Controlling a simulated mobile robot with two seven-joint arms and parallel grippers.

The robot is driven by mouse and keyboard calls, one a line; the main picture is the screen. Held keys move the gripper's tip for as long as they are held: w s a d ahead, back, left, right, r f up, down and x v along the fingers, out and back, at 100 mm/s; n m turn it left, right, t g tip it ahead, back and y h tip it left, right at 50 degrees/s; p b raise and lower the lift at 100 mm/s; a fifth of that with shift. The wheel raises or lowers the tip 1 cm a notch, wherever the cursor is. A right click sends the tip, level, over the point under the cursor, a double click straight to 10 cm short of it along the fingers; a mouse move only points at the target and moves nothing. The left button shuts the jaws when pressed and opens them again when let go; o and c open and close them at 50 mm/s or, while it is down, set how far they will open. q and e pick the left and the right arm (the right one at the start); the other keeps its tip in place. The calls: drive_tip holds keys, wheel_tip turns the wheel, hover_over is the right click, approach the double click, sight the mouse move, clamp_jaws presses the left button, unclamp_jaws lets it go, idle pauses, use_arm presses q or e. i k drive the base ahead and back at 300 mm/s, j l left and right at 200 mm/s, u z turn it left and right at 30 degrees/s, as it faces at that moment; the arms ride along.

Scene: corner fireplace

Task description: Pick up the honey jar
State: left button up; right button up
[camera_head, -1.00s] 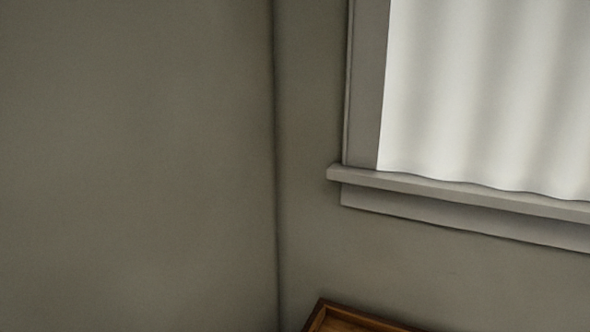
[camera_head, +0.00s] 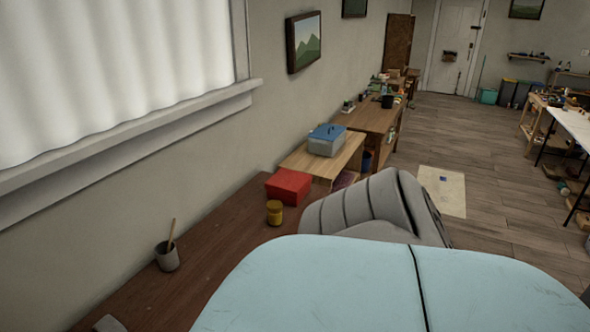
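A small yellow jar (camera_head: 274,212), which looks like the honey jar, stands upright on the long brown wooden table (camera_head: 215,240) under the window. It is close to the table's right edge, just in front of a red box (camera_head: 288,187). Its whole front shows, but no label can be read at this size. Neither of my grippers is in view.
A grey cup with a stick (camera_head: 167,256) stands nearer on the table. A ribbed grey padded shape (camera_head: 345,207) and a large pale blue rounded surface (camera_head: 320,285) lie right of it. A blue-lidded box (camera_head: 327,140) is behind. The floor beyond is partly clear.

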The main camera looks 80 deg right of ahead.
sight(275, 219)
drive_tip(key=z, duration=2.35)
drive_tip(key=i+l+u, duration=0.25)
drive_tip(key=i+l, duration=0.4)
drive_tip(key=i+l+u, duration=0.2)
drive_tip(key=i+l, duration=0.5)
